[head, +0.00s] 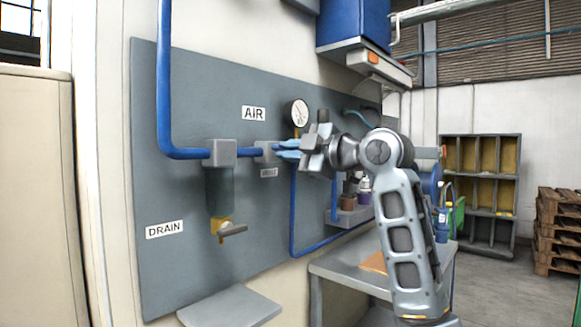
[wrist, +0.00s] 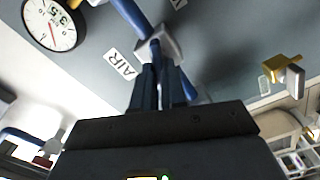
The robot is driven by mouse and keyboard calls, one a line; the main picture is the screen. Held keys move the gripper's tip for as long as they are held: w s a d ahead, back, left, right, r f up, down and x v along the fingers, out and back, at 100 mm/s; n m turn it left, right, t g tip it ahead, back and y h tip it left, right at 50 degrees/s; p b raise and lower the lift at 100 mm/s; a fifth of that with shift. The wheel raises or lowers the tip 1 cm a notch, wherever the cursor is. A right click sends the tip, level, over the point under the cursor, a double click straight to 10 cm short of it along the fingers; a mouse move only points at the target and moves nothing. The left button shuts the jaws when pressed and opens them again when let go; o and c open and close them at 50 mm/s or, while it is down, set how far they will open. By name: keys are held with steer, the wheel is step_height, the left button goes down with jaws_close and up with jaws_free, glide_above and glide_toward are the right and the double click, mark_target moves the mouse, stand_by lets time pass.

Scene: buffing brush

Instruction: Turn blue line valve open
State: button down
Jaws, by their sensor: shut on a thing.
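The blue line valve has a grey body (head: 265,151) on the blue pipe (head: 164,80), just right of a larger grey block on the panel. The valve body also shows in the wrist view (wrist: 160,46). Its blue handle (head: 287,146) reaches right from the body toward my gripper (head: 296,150). In the wrist view my gripper's dark fingers (wrist: 160,85) are close together around the handle, just below the valve body. The fingers and palm hide most of the handle, so I cannot tell its exact angle.
A pressure gauge (head: 299,112) sits just above my gripper. A drain fitting with a yellow and grey handle (head: 231,229) hangs at lower left. A grey shelf (head: 232,307) juts out below it. A workbench (head: 345,272) stands under my arm.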

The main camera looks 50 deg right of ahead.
steer(key=n+b, duration=0.3)
steer(key=n, duration=0.1)
steer(key=shift+f+n+b, duration=0.2)
steer(key=shift+n+b, duration=0.1)
steer(key=shift+b, duration=0.05)
steer(key=shift+a, duration=0.1)
stand_by(0.3)
steer(key=c, duration=1.2)
jaws_free()
steer(key=shift+r, duration=0.1)
steer(key=shift+s, duration=3.9)
steer(key=shift+d, duration=0.2)
